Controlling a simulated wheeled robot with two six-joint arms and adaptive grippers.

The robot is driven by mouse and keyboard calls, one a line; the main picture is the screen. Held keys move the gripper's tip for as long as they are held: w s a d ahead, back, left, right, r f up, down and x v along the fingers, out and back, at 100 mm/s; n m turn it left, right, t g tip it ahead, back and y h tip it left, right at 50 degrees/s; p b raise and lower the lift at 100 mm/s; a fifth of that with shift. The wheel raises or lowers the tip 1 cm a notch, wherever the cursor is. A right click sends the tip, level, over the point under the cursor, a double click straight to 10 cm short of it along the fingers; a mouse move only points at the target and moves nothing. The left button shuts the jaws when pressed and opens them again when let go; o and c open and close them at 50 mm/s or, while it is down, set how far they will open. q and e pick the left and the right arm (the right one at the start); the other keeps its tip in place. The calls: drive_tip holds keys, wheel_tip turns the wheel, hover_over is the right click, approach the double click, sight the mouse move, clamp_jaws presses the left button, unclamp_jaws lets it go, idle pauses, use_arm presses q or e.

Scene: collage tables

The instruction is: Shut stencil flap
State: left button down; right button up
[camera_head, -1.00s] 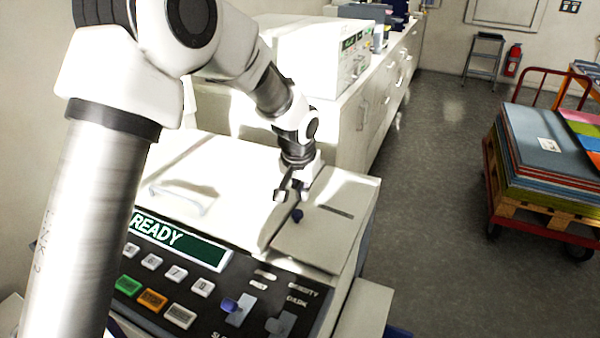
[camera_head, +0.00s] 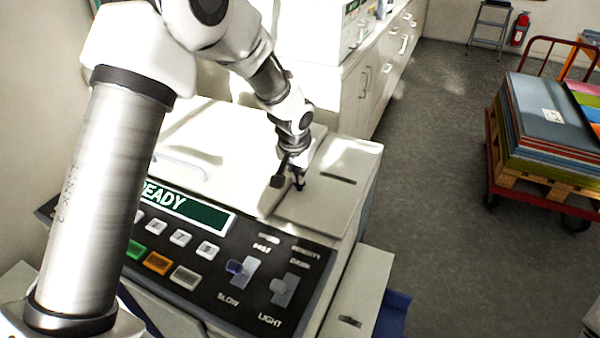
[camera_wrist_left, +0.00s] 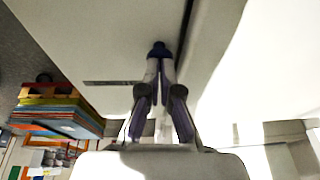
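The stencil flap (camera_head: 320,208) is a cream panel on the top right of the copier-like machine, with a dark slot and a small dark blue knob (camera_head: 299,186). It looks nearly flat, and I cannot tell whether it is fully down. A dark gap runs along its left edge. My left gripper (camera_head: 290,183) points down at the knob. In the left wrist view its two fingertips (camera_wrist_left: 161,66) are close together, right at the knob (camera_wrist_left: 158,47). I cannot tell whether they pinch it. My right gripper is out of view.
The control panel (camera_head: 205,262) with buttons, sliders and a green READY display lies in front of the flap. A white cabinet row (camera_head: 385,75) stands behind. A cart with stacked boards (camera_head: 548,120) is at the right, with open floor between.

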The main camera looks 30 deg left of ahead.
use_arm(q)
drive_tip(key=r+p, duration=0.4)
drive_tip(key=shift+w, duration=0.2)
drive_tip(key=b+v, duration=0.2)
drive_tip(key=v, duration=0.8)
drive_tip(key=shift+s+a, duration=0.15)
drive_tip(key=shift+a, duration=0.2)
